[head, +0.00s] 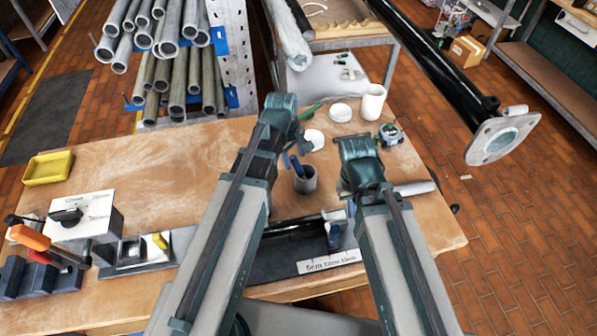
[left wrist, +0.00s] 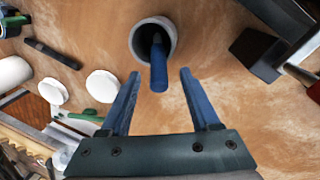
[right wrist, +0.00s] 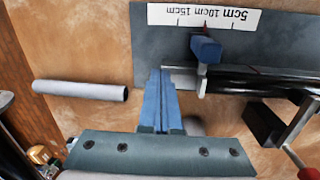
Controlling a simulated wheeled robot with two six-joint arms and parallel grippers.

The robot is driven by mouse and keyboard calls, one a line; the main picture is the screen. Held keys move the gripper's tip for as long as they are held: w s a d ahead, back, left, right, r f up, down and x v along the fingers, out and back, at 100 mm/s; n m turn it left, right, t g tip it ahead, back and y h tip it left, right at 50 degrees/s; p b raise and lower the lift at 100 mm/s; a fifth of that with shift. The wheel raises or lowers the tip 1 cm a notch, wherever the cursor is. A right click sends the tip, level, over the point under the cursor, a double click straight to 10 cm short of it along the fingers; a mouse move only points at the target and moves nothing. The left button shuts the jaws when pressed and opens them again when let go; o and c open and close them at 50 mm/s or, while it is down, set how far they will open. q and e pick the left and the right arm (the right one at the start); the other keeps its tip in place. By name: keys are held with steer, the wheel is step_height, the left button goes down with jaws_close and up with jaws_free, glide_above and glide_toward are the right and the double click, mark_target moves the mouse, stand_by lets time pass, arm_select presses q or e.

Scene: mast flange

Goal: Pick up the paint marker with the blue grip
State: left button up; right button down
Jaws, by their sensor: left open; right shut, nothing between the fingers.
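The paint marker with the blue grip (left wrist: 158,65) stands in a grey cup (left wrist: 153,28), its blue end sticking out towards my left wrist camera. The cup also shows on the bench in the head view (head: 306,181). My left gripper (left wrist: 160,75) is open, with one finger on each side of the marker's blue end and a visible gap to both. Its fingertips are just short of the cup rim. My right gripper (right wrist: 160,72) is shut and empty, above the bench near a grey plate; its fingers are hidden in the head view.
A black tube (head: 290,228) with a blue-handled clamp (head: 335,236) lies near the ruler label (head: 330,262). White lids (head: 341,112), a white jar (head: 373,102) and a loose grey tube (head: 414,188) are on the bench. A flanged black mast (head: 440,70) hangs at the right.

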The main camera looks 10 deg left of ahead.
mark_target(300, 171)
arm_select(q)
steer(key=f+b, duration=0.2)
steer(key=f, duration=0.1)
steer(key=shift+w+d+f, duration=0.15)
steer(key=shift+w+f, duration=0.05)
steer(key=shift+w, duration=0.15)
arm_select(e)
step_height(300, 171, down, 3)
steer(key=shift+f, duration=0.2)
steer(key=shift+r, duration=0.1)
arm_select(q)
steer(key=shift+r, duration=0.1)
jaws_close()
